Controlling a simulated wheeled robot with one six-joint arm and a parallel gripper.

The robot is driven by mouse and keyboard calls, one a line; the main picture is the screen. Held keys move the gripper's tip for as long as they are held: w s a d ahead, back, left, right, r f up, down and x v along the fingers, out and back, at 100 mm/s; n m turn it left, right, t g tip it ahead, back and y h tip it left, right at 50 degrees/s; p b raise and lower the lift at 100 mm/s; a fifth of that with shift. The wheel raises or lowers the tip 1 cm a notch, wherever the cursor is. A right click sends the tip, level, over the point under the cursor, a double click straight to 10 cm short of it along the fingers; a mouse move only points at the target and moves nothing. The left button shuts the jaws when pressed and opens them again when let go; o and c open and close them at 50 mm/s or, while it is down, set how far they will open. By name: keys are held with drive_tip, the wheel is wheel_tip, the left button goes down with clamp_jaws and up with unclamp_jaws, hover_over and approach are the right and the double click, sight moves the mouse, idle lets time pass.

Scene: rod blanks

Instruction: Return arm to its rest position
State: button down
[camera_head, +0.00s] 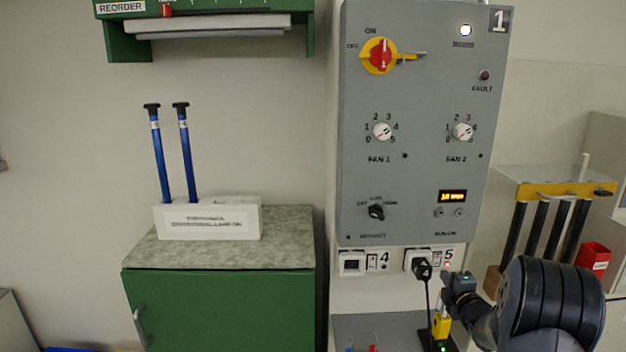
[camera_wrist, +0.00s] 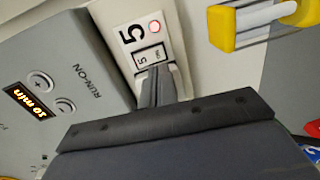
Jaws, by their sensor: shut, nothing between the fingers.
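My arm reaches in from the lower right in the head view. My gripper (camera_head: 449,277) is just below and right of socket 5 (camera_head: 418,260), on the strip under the grey control panel (camera_head: 418,120). In the wrist view my gripper (camera_wrist: 155,84) shows as two narrow dark fingers close together, shut with nothing between them. Their tips point at the small switch (camera_wrist: 149,56) beside the number 5 and a lit red lamp (camera_wrist: 155,27). I cannot tell whether they touch the plate.
A black plug (camera_head: 423,268) with a hanging cable sits in socket 5. Left, a green cabinet (camera_head: 220,310) bears a white holder (camera_head: 185,222) with two blue rods. Right, a yellow rack (camera_head: 558,189) holds dark rods, near a red bin (camera_head: 592,257).

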drive_tip(key=shift+s+d+r+b, duration=0.15)
drive_tip(key=shift+s+b, duration=0.4)
drive_tip(key=shift+s, duration=1.35)
drive_tip(key=shift+r, duration=0.1)
